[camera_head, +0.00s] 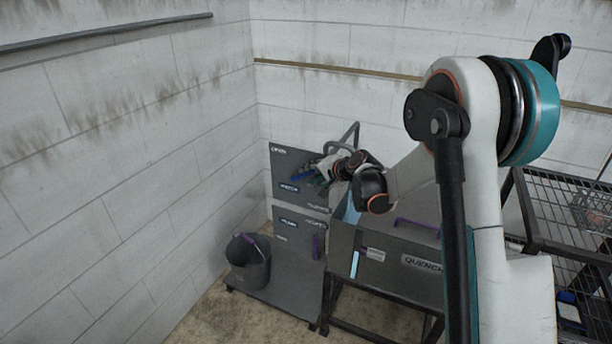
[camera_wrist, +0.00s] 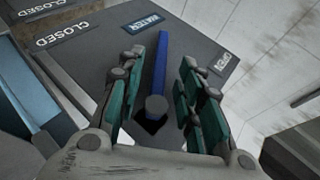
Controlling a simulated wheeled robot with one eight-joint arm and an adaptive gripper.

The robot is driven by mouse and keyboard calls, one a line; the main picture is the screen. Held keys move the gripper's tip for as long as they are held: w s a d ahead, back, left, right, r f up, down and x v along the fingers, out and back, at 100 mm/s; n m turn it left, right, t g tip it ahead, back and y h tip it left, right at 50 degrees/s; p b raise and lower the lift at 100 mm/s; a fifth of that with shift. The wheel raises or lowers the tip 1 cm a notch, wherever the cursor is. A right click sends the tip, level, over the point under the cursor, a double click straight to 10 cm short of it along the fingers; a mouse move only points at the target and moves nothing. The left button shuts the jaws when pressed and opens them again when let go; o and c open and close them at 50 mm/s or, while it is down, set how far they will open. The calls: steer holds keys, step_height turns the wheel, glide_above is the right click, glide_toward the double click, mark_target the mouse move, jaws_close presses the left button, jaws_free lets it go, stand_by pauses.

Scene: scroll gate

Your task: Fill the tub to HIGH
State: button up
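A blue lever (camera_wrist: 159,65) on the grey panel (camera_head: 287,165) stands between my gripper's (camera_wrist: 157,95) two green-padded fingers in the wrist view. Gaps show on both sides, so the gripper is open around it. The WATER label (camera_wrist: 143,23) is beyond the lever, OPEN (camera_wrist: 222,64) to the right and CLOSED (camera_wrist: 62,33) to the left. In the head view my gripper (camera_head: 325,172) is at the panel, partly hiding it. The grey QUENCH tub (camera_head: 385,275) has a pale blue vertical strip (camera_head: 354,264) on its front. I cannot read its water level.
A lower panel (camera_head: 286,212) has a purple lever (camera_head: 317,245) and another CLOSED label. A dark bucket (camera_head: 248,265) stands on a low platform to the left. A wire rack (camera_head: 575,225) stands on the right. White walls close the corner behind.

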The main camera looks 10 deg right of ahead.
steer(key=v, duration=0.7)
stand_by(7.3)
